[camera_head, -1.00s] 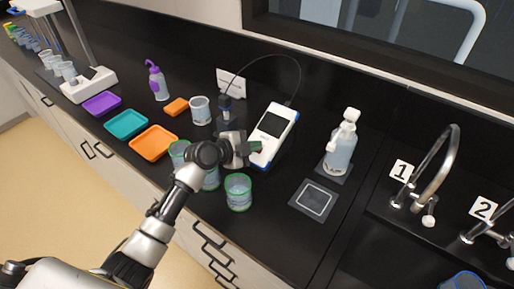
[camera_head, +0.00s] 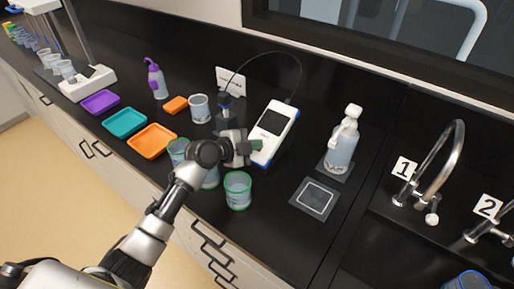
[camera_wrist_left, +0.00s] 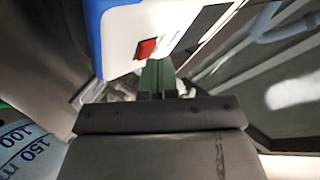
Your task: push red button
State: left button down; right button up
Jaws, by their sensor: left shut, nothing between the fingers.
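The red button (camera_wrist_left: 146,48) shows in the left wrist view on the white face of a handheld meter with blue edges (camera_wrist_left: 118,32). In the head view the meter (camera_head: 273,132) lies tilted on the black counter, and its button is hidden behind my gripper. My left gripper (camera_head: 257,146) is shut and empty at the meter's lower end. In the left wrist view its green fingertips (camera_wrist_left: 157,66) are just below the red button, very close to it. I cannot tell whether they touch it. My right gripper is not in view.
Green-rimmed beakers (camera_head: 238,190) stand beside and under my left arm. A probe stand (camera_head: 225,112) is behind my gripper. A pump bottle (camera_head: 342,143) and a dark square pad (camera_head: 315,198) are to the right, before the sink taps (camera_head: 438,175). Trays (camera_head: 152,141) lie left.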

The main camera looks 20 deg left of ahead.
pick_arm(q)
jog(key=shift+f, duration=0.1)
dwell(0.6)
jog(key=shift+s+r, duration=0.2)
jog(key=shift+r, duration=0.3)
jog(key=shift+s+a+r+p, duration=0.15)
jog(key=shift+s+r+p, duration=0.05)
jog(key=shift+r+p, duration=0.4)
jog(key=r, duration=0.1)
jog(key=s+r+p, duration=0.2)
jog(key=r, duration=0.1)
jog(key=shift+a+r, duration=0.1)
jog(key=shift+a, duration=0.25)
